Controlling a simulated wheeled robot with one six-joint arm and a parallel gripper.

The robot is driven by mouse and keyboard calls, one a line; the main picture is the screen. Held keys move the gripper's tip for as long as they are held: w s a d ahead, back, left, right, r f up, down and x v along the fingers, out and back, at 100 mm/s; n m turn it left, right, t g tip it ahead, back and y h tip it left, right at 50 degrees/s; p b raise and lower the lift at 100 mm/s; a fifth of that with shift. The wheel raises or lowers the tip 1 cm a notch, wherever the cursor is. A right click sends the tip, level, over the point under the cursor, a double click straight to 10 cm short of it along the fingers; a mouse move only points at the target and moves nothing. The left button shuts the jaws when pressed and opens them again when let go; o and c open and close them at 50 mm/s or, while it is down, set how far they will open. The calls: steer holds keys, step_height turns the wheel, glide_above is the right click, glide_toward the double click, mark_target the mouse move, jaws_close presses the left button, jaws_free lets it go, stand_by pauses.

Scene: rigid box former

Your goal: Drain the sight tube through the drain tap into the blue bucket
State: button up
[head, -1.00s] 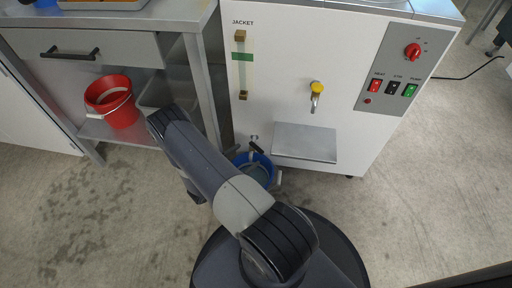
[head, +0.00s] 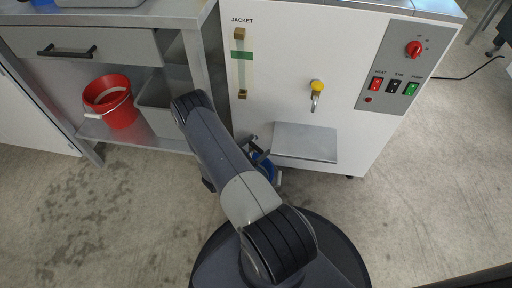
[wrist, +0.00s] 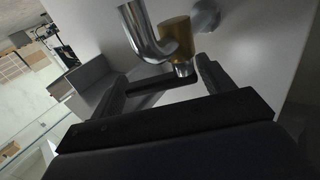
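The sight tube (head: 242,70) stands upright between brass fittings under the JACKET label, with a green band behind it. Its liquid level is too small to tell. Below it, the drain tap shows in the wrist view as a brass body (wrist: 178,38) with a curved chrome spout and a black lever (wrist: 160,88). My gripper (head: 258,152) is at the tap, low on the machine front. In the wrist view my gripper (wrist: 163,88) is open, its fingers on either side of the black lever; contact is unclear.
A yellow-topped tap (head: 316,90) sits above a grey shelf (head: 305,141) on the machine front. A control panel (head: 400,75) is at upper right. A red bucket (head: 112,102) and a grey bin (head: 157,106) stand on the bench's lower shelf.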

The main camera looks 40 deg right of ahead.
steer(key=c, duration=0.7)
steer(key=shift+o, duration=0.2)
steer(key=shift+t, duration=0.3)
steer(key=n+t, duration=0.2)
steer(key=d+n+t+y, duration=0.1)
steer(key=n+t, duration=0.1)
steer(key=t, duration=0.1)
steer(key=shift+t+y, duration=0.3)
steer(key=shift+w+d+n+t+y+b, duration=0.15)
steer(key=shift+n+t+y+b, duration=0.15)
steer(key=shift+n+t+y, duration=0.55)
steer(key=shift+w+d+n+t+y+b, duration=0.1)
steer(key=shift+n+t+y+b, duration=0.2)
steer(key=shift+n+t, duration=0.6)
steer(key=shift+w+t+y, duration=0.1)
steer(key=shift+t+y, duration=0.15)
steer(key=shift+t, duration=0.2)
steer(key=o, duration=1)
